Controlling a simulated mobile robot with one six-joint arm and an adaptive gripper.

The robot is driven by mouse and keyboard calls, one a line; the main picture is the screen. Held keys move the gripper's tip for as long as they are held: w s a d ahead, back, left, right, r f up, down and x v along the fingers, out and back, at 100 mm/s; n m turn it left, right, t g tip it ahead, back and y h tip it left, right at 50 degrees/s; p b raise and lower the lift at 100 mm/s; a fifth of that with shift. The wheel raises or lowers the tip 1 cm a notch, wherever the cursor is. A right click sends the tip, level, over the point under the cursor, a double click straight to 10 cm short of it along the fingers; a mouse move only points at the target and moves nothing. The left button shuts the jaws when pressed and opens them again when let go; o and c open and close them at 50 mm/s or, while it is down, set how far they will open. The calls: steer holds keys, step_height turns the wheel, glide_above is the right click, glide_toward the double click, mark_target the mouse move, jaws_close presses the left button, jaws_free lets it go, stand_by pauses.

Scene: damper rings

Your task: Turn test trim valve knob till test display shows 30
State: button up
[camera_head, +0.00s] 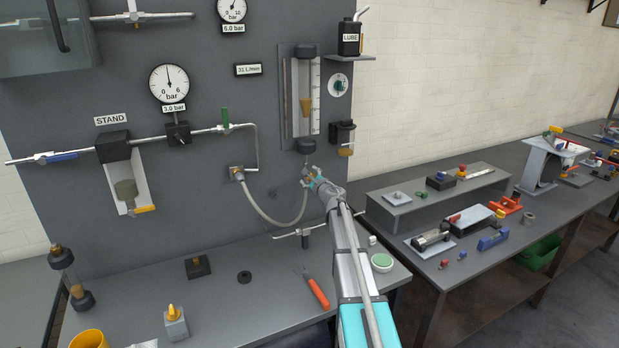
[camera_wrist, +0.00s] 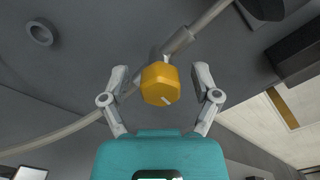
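The orange faceted knob (camera_wrist: 160,84) sits in the middle of the wrist view, with a pale pointer mark on its lower right face. It is on a grey valve stem joined to a pipe. My gripper (camera_wrist: 159,78) is open, with one finger on each side of the knob and a visible gap to each. In the head view my gripper (camera_head: 309,175) is at the wall panel, just below the glass flow tube (camera_head: 305,95), and mostly hides the knob. The display (camera_head: 248,69) on the panel reads 31 L/min.
A grey hose (camera_head: 275,218) curves below my gripper to a fitting on the left. A dial gauge (camera_head: 169,83) labelled 3.0 bar is further left.

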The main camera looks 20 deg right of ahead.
steer(key=shift+s, duration=0.45)
steer(key=shift+s, duration=0.35)
steer(key=shift+s, duration=0.3)
stand_by(0.5)
steer(key=shift+s+d, duration=0.15)
steer(key=shift+s, duration=2.8)
